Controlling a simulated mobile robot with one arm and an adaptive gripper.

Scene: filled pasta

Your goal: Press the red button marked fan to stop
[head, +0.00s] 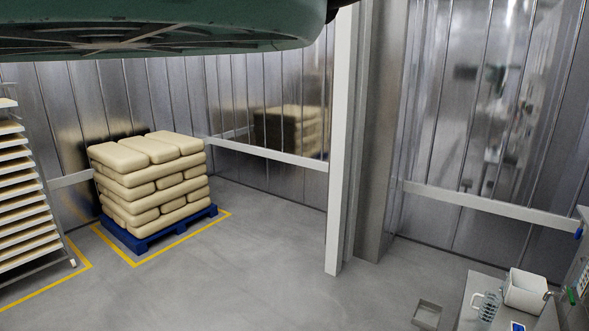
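I cannot make out a red button marked fan in the head view. A machine panel (581,287) is cut off by the right edge, with a small green part (571,295) on its near side. Its markings are too small to read. My gripper is not in view.
A pallet (150,241) of stacked beige sacks (155,180) stands at left, beside a tray rack (22,200). A pillar (340,150) stands mid-right. A low table (468,300) holds a white bin (524,291) and a clear jug (488,306). The central floor is clear.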

